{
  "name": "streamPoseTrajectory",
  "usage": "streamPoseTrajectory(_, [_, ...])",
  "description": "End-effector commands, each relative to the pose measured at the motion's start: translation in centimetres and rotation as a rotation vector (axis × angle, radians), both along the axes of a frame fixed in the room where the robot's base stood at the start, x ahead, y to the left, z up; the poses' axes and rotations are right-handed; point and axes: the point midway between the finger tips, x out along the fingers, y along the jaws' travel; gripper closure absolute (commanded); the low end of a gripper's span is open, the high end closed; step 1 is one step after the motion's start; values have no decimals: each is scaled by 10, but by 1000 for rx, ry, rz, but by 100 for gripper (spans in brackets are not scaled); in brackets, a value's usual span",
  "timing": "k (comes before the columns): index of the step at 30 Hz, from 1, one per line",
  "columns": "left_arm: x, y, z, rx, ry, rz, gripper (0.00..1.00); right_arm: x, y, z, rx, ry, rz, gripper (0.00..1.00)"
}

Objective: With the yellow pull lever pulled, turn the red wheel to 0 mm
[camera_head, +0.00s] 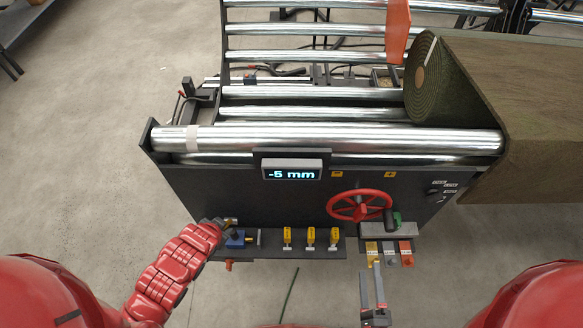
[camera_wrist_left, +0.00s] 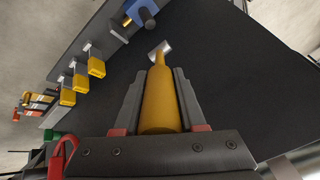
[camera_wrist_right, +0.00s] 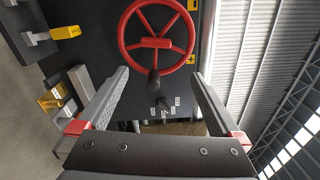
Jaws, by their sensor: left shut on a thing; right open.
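The red wheel (camera_head: 360,206) is on the dark front panel, right of the display (camera_head: 292,174), which reads "-5 mm". In the right wrist view the red wheel (camera_wrist_right: 157,43) shows with its dark handle (camera_wrist_right: 153,78) pointing toward the camera. My left gripper (camera_head: 222,227) is shut on the yellow pull lever (camera_wrist_left: 161,100), whose handle lies between the fingers in the left wrist view. My right gripper (camera_head: 374,284) is open and empty, below the wheel and apart from it. Whether the lever is pulled, I cannot tell.
Several yellow-topped switches (camera_head: 311,236) stand on the ledge between my grippers. Yellow, grey and red tabs (camera_head: 389,250) sit below the wheel. A turf roll (camera_head: 433,80) lies on the rollers (camera_head: 320,138) at the back right. A blue block (camera_head: 236,239) is beside my left gripper.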

Motion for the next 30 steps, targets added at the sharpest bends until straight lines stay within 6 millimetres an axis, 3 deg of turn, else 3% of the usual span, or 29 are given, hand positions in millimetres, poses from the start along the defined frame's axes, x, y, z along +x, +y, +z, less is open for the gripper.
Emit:
streamPoseTrajectory(14, [-2, -1, -1, -3, 5, 0, 100, 0, 0, 0, 0, 0, 0, 0])
streamPoseTrajectory(25, [-2, 0, -2, -1, 6, 1, 100, 2, 0, 2, -4, -6, 1, 65])
streamPoseTrajectory(30, [-2, 0, -2, -1, 7, 1, 100, 20, 4, 22, -64, -71, 21, 95])
